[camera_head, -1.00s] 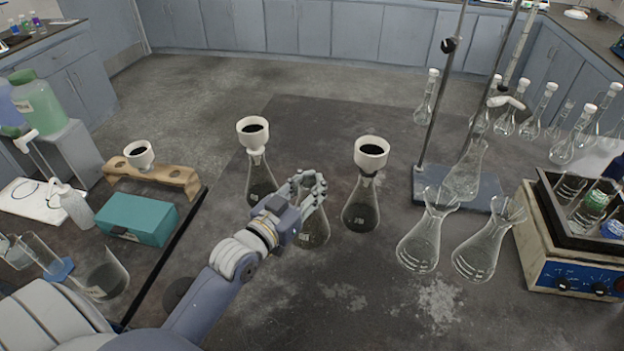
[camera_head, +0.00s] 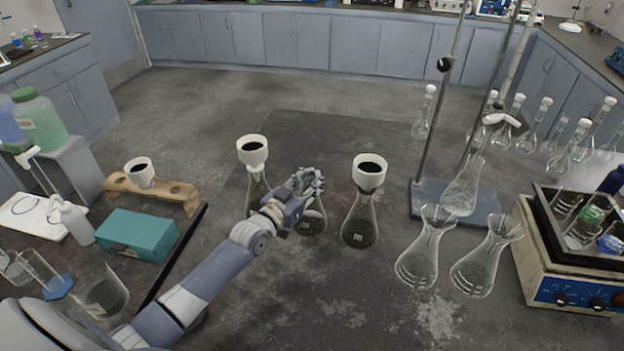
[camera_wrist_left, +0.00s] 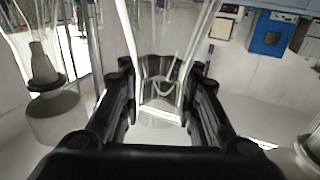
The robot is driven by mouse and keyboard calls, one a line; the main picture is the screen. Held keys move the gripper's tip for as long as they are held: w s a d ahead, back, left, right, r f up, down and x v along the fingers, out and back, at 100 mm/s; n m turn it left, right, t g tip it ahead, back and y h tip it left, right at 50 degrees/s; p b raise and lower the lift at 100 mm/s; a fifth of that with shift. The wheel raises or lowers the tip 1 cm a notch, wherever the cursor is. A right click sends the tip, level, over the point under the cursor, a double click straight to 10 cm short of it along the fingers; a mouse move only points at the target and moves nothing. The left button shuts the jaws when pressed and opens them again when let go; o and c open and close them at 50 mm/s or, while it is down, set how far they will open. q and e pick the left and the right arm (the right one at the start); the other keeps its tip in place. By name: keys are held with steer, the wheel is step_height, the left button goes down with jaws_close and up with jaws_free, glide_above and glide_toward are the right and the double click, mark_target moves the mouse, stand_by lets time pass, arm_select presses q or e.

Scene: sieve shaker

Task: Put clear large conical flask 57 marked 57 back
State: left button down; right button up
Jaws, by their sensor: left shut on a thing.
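My left gripper (camera_head: 308,185) is shut around the neck of a clear conical flask. The flask's lower body (camera_head: 312,221) shows below the fingers; its upper part is mostly hidden in the head view. In the left wrist view the clear glass (camera_wrist_left: 160,88) stands between the black fingers (camera_wrist_left: 160,105). I cannot read a number on it, nor tell whether its base touches the bench. Flasks with white funnels stand on its left (camera_head: 258,192) and right (camera_head: 360,222). My right gripper is out of view.
Two empty conical flasks (camera_head: 418,262) (camera_head: 480,265) stand to the right, before a retort stand base (camera_head: 425,200). A shaker (camera_head: 570,290) is at far right. A teal box (camera_head: 138,235) and wooden rack (camera_head: 178,193) are left. The front middle bench is clear.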

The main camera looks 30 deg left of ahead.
arm_select(q)
steer(key=shift+f, duration=0.15)
steer(key=c, duration=1.2)
jaws_free()
steer(key=shift+s, duration=0.15)
steer(key=s+a+b, duration=0.1)
steer(key=s, duration=1)
steer(key=shift+s+a, duration=0.25)
steer(key=shift+s, duration=0.1)
steer(key=shift+r, duration=0.25)
